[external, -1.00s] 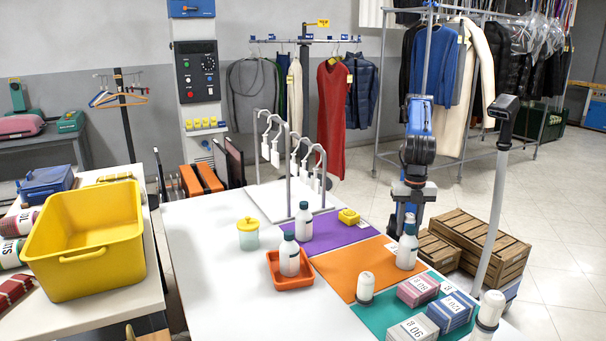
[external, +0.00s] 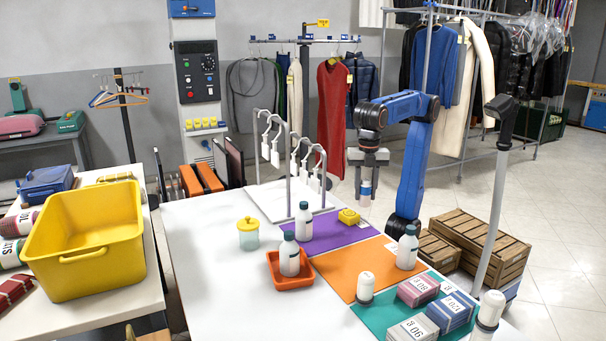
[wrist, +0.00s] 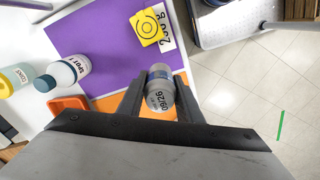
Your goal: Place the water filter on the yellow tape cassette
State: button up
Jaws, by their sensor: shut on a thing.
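My gripper (external: 367,177) is shut on the water filter (external: 365,190), a small grey cylinder with a blue band. The filter hangs upright below the jaws, in the air behind the right part of the table. In the wrist view the filter (wrist: 160,88) sits between the two dark fingers, its "09/26" print showing. The yellow tape cassette (external: 349,217) lies on the purple mat, lower and a little left of the filter. In the wrist view the cassette (wrist: 147,29) is above the filter, apart from it, beside a white "250 g" label.
White bottles stand near the purple mat (external: 318,230), one in an orange tray (external: 290,280). A bottle (external: 407,248) and a white canister (external: 365,288) are on the orange mat (external: 345,265). A rack with white hangers (external: 291,160) rises behind the purple mat.

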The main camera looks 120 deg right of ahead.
notch_tip(320, 180, up, 3)
send_over(350, 213)
jog(key=shift+w+f, duration=0.1)
jog(key=shift+f, duration=4.8)
jog(key=shift+f, duration=0.15)
jog(key=o, duration=1.1)
notch_tip(350, 213, up, 12)
jog(key=s+d+f+m+t, duration=0.1)
jog(key=s+d+f+m, duration=0.2)
jog(key=f, duration=0.5)
jog(key=s+d+f+m+t, duration=0.2)
jog(key=s+f+m, duration=0.3)
jog(key=s+f, duration=0.3)
jog(key=s+d+f+m+t, duration=0.1)
jog(key=s+d+f+m, duration=0.3)
jog(key=f, duration=0.5)
jog(key=shift+s+t, duration=0.4)
jog(key=shift+s, duration=0.6)
